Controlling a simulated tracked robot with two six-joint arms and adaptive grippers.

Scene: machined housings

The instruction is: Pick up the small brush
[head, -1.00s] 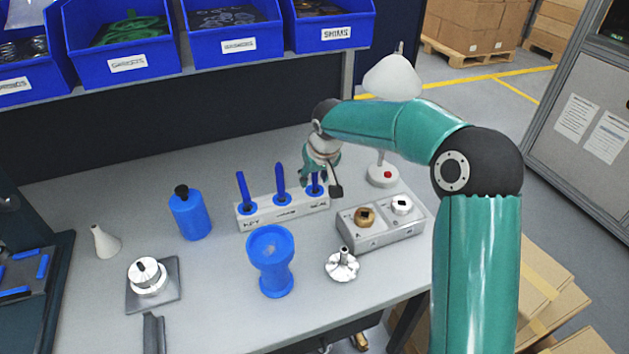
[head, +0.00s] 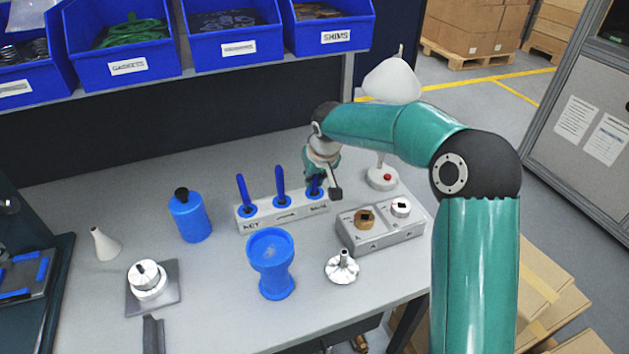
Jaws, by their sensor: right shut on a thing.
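A white holder block (head: 285,212) stands on the bench with three blue-handled brushes upright in it. The left brush (head: 242,190) and the middle brush (head: 280,184) are clear of my arm. The right brush (head: 315,188) stands in the right-hand socket, and its upper part is mostly hidden by my right gripper. My right gripper (head: 321,182) is shut on this right brush, which still appears to be seated in the block. The label below it is too small to read surely. My left gripper is not in view.
A grey block with two fittings (head: 380,236) lies just right of the holder. A blue cup-shaped stand (head: 271,262), a blue bottle (head: 189,216) and a metal flanged part (head: 342,267) are nearby. A white lamp (head: 391,80) stands behind my arm.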

